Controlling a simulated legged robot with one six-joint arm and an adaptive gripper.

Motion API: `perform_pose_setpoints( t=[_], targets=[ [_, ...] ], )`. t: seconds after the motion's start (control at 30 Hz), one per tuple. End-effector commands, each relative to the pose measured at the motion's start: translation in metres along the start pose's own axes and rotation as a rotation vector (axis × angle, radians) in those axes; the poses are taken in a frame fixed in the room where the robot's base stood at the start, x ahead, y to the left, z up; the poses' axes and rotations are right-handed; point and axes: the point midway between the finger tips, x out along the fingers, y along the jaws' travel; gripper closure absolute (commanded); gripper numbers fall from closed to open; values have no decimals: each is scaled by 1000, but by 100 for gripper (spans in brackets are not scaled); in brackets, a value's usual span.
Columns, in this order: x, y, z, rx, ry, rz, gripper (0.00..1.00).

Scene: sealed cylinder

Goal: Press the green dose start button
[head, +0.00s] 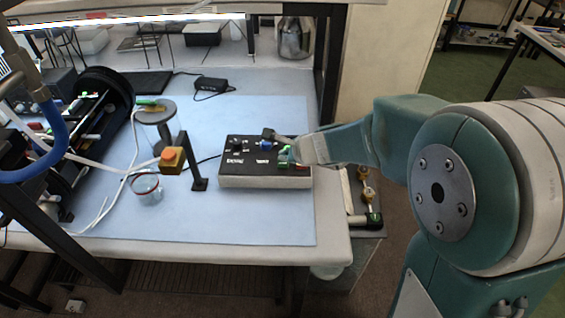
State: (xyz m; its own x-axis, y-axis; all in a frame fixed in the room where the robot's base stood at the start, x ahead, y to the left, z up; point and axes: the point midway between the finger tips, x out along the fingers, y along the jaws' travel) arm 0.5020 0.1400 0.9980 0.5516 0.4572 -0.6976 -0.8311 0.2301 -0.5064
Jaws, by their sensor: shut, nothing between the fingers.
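A control box (235,172) with a black top and pale front sits on the blue table mat, right of centre. Its top carries small labels and several coloured controls. A small green button (283,165) shows near its right end. My arm reaches in from the right. My gripper (284,154) is shut and empty, over the right part of the box and close to the green button. Its fingertips are small here and partly merge with the controls. I cannot tell whether they touch the button.
A black frame post (328,75) rises behind. The front mat (240,220) is clear.

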Motion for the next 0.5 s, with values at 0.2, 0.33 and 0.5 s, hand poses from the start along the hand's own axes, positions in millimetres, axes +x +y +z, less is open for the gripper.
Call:
perform_pose_setpoints(
  t=[0.2, 0.33, 0.5],
  targets=[
    [-1, -1, 1, 0, 0, 0, 100],
    [-2, -1, 1, 0, 0, 0, 100],
    [-9, -7, 7, -4, -2, -2, 100]
  ],
)
